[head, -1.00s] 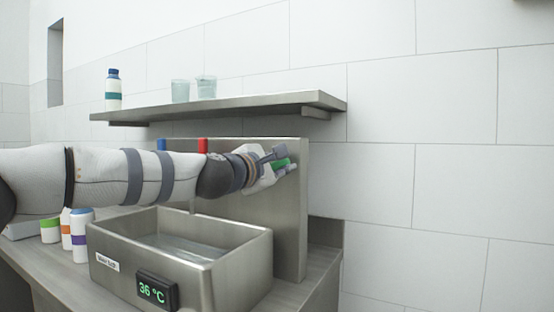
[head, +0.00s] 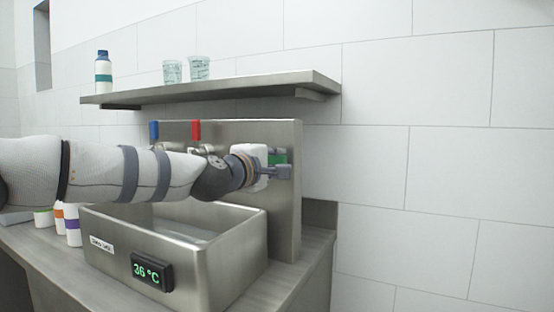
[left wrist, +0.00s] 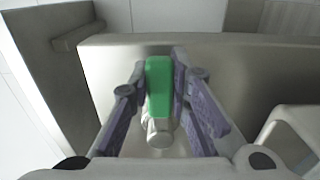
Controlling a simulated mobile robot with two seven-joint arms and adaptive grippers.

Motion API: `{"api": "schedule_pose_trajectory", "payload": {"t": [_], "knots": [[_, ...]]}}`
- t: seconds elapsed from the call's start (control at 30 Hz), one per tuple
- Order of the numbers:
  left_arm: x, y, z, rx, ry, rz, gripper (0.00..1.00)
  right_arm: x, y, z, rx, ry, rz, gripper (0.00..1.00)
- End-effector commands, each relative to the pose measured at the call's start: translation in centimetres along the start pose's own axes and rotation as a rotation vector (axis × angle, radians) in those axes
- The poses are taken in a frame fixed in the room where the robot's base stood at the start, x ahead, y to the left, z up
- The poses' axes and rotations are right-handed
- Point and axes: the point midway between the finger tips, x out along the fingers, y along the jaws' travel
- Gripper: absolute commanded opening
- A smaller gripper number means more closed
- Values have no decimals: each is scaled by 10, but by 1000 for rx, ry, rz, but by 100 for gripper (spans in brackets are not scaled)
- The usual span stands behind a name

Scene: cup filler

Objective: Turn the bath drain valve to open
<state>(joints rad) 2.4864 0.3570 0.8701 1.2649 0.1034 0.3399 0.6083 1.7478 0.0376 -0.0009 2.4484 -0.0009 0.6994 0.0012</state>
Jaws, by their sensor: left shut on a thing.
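The drain valve has a green handle (left wrist: 159,85) on a round metal stub (left wrist: 160,133), seen between my fingers in the left wrist view. In the head view only a small part of the green handle (head: 280,159) shows behind my fingers, at the right end of the metal back panel (head: 285,215). My left gripper (head: 281,167) is shut on the green handle, with one finger on each side of it. The handle's exact angle is hard to tell in the head view. The metal bath (head: 235,255) stands below my left arm with water in it. My right gripper is not in view.
A blue lever (head: 154,130) and a red lever (head: 196,130) stand on the panel just behind my arm. The shelf (head: 230,88) above holds two glasses and a bottle (head: 103,72). A display (head: 152,271) reads 36 °C.

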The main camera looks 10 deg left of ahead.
Motion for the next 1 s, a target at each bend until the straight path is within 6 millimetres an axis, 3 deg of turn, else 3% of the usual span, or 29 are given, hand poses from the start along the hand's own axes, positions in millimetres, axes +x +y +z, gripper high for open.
{"api": "schedule_pose_trajectory", "payload": {"t": [0.33,0.37,0.43,0.47,0.8,1.0], "knots": [[0,-1,-1,11,2,-1,0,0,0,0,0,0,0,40],[0,-1,-1,11,2,-1,19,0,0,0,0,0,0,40],[0,-1,-1,11,2,-1,35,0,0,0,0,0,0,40],[0,-1,-1,10,2,-1,38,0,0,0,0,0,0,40],[-4,0,0,7,0,-1,38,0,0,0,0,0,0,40],[-45,1,-1,6,0,0,38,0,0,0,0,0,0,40]]}}
